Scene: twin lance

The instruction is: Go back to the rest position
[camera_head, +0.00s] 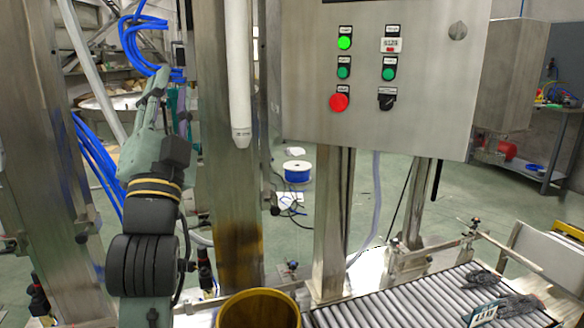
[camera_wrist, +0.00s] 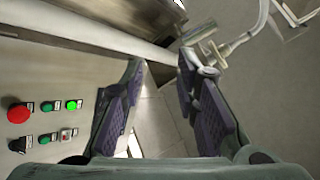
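My arm rises on the left in the head view, with a dark padded section below and a grey-green wrist above. My gripper (camera_head: 168,88) points upward beside a metal column, left of the control panel. In the wrist view my gripper (camera_wrist: 160,62) has its two purple-padded fingers apart, and nothing is between them. The steel control panel (camera_head: 410,105) carries a lit green lamp (camera_head: 345,43), green buttons, a red button (camera_head: 339,102) and a black switch (camera_head: 386,102). The panel also fills the left of the wrist view (camera_wrist: 60,75), beside the fingers and not held.
A white tube (camera_head: 238,75) hangs between my arm and the panel. Metal posts (camera_head: 335,215) stand below the panel. A roller conveyor (camera_head: 400,305) runs at the lower right, with dark items on it. A yellow-rimmed bin (camera_head: 258,308) stands low in front. Blue hoses (camera_head: 100,165) hang behind my arm.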

